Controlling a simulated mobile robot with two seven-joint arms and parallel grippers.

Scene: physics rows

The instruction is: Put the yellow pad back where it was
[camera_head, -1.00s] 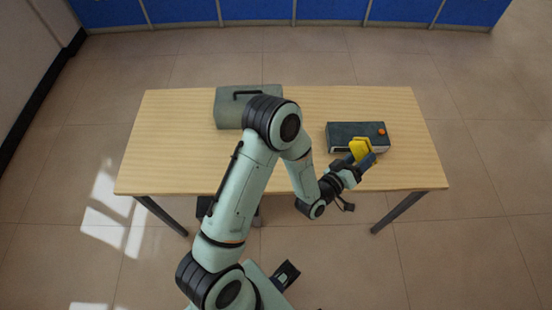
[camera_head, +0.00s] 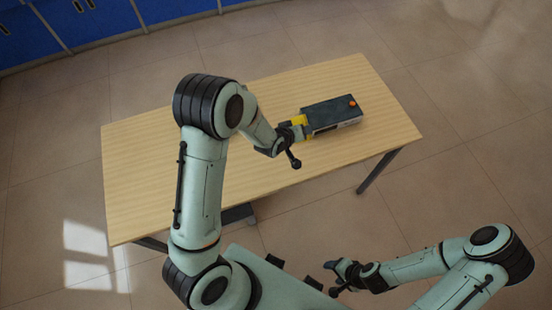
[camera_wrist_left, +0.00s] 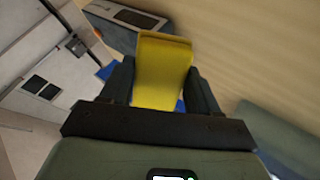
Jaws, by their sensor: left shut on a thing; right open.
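The yellow pad (camera_head: 298,120) is in my left gripper (camera_head: 297,127), at the left end of a dark box (camera_head: 330,112) on the table. In the left wrist view the pad (camera_wrist_left: 163,72) stands out between the two dark fingers of my left gripper (camera_wrist_left: 162,85), which is shut on it. The box has an orange knob on top near its far right corner. In the head view, I cannot tell whether the pad touches the box. My right gripper (camera_head: 333,279) is open and empty, in front of the table and off it.
The wooden table (camera_head: 150,170) is clear at its left and front. My left arm hides part of its middle. A grey-green body shows at the lower right of the left wrist view (camera_wrist_left: 280,130). Blue cabinets (camera_head: 90,20) stand behind the table, apart from it.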

